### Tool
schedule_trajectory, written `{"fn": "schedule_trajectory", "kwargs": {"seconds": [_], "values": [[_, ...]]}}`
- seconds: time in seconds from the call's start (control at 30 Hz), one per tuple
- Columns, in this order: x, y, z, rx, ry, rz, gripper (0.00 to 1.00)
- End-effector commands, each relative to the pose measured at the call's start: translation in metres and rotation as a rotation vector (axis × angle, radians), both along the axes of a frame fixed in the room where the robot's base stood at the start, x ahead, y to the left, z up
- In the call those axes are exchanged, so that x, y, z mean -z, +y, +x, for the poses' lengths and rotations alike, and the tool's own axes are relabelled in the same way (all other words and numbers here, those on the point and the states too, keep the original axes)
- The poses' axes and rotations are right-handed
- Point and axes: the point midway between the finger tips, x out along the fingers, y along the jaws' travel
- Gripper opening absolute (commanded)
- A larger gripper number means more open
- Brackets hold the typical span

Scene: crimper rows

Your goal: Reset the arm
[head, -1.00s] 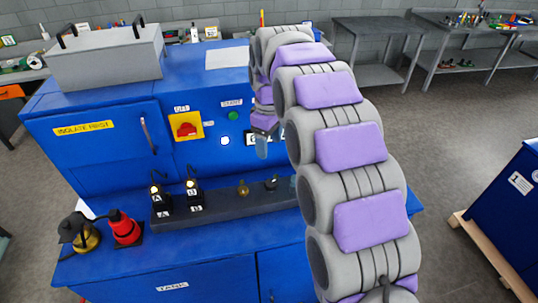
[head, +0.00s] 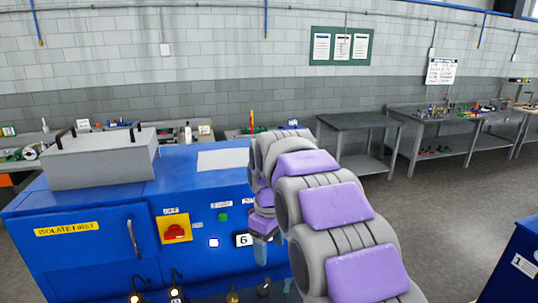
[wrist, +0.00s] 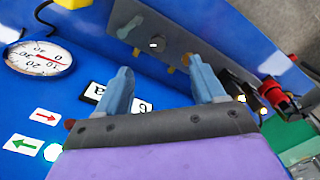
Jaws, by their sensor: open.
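My grey and purple arm curves from the lower right over to the machine. In the wrist view, my gripper (wrist: 163,84) has its two blue-grey fingers spread wide apart with nothing between them. The fingers lie over the blue panel and the dark strip (wrist: 190,52) with knobs.
The blue machine (head: 100,215) carries a grey lidded box (head: 100,163) and a yellow-backed red switch (head: 174,232). A gauge (wrist: 38,58) and a red object (wrist: 280,98) show in the wrist view. Grey benches (head: 360,122) stand behind right. Floor between is clear.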

Motion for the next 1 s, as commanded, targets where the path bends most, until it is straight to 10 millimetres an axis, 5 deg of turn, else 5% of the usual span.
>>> {"fn": "schedule_trajectory", "kwargs": {"seconds": [0.5,1.0], "values": [[0.031,-0.095,-0.165,0.471,0.062,-0.031,0.69],[0.111,-0.14,-0.339,0.889,0.123,-0.072,0.69]]}}
